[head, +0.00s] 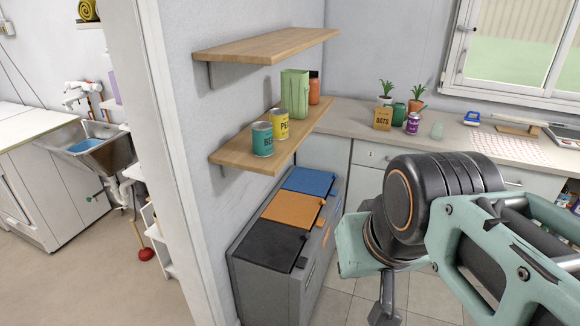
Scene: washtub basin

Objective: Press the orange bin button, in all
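The orange bin lid (291,209) is the middle of three lids on a grey bin unit (262,297) below the wall shelves. It looks closed. A small tab (319,222) sits at its front right edge; I cannot tell for sure whether this is the button. My arm comes in from the right, in front of the counter. A dark part that seems to belong to my gripper (385,312) hangs at the bottom edge, to the right of the bin unit and apart from it in the picture. Its fingers are not clear.
A blue lid (309,181) lies behind the orange one and a black lid (270,246) in front. A lower shelf (235,154) with cans juts out above the bins. A wall end (165,160) stands left. Tiled floor shows right of the bins.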

